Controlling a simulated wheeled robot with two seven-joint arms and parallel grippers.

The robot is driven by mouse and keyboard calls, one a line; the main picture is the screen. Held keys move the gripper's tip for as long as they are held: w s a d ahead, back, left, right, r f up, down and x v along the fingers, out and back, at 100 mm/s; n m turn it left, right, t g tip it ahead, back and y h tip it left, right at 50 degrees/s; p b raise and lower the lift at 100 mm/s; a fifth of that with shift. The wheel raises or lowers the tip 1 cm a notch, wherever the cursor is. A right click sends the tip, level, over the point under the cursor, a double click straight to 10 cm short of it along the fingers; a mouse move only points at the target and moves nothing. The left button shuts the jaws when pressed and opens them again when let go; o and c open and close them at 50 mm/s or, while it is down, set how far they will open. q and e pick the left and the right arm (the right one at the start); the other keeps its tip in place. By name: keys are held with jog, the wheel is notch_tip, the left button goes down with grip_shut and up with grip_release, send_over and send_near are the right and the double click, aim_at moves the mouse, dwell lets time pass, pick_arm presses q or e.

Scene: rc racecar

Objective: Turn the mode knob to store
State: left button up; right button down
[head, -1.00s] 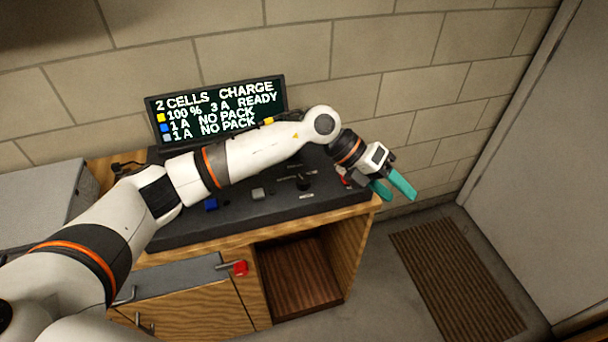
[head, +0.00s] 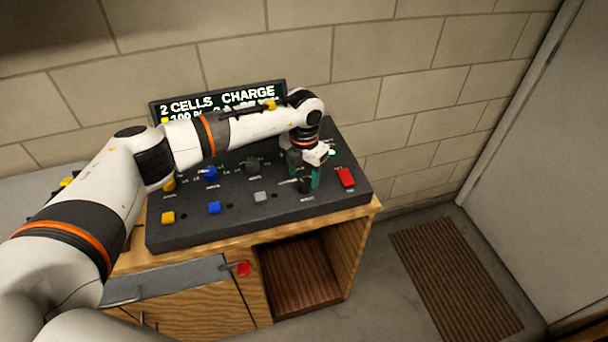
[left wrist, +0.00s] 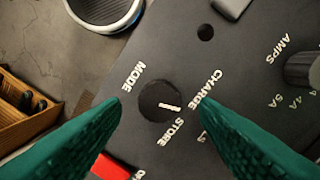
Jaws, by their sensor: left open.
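The mode knob (left wrist: 153,94) is a round black knob with a white pointer line. In the left wrist view its pointer lies toward the right and slightly down, between the printed words CHARGE and STORE. The knob (head: 304,187) also shows small in the head view, on the dark charger panel (head: 235,228). My left gripper (left wrist: 161,101) is open, with one green fingertip on each side of the knob and visible gaps between. In the head view my left gripper (head: 304,173) points down over the panel. My right gripper is not in view.
A red button (head: 346,177) is right of the knob. Grey (head: 261,197), blue (head: 214,208) and yellow (head: 168,218) buttons line the panel front. The display (head: 220,98), partly covered by my arm, reads 2 CELLS CHARGE.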

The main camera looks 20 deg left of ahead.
aim_at(304, 182)
pick_arm(q)
jog(key=shift+f, duration=1.35)
jog(key=c, duration=1)
jog(key=shift+o, duration=0.2)
jog(key=shift+f+m+b, duration=0.1)
jog(key=shift+m+b, duration=0.2)
jog(key=shift+b, duration=0.15)
jog(key=m+b, duration=0.5)
jog(key=b, duration=0.1)
jog(key=shift+m+b, duration=1.2)
jog(key=shift+b, duration=0.05)
jog(key=shift+r, duration=0.2)
jog(key=o, duration=1)
jog(key=shift+c, duration=0.2)
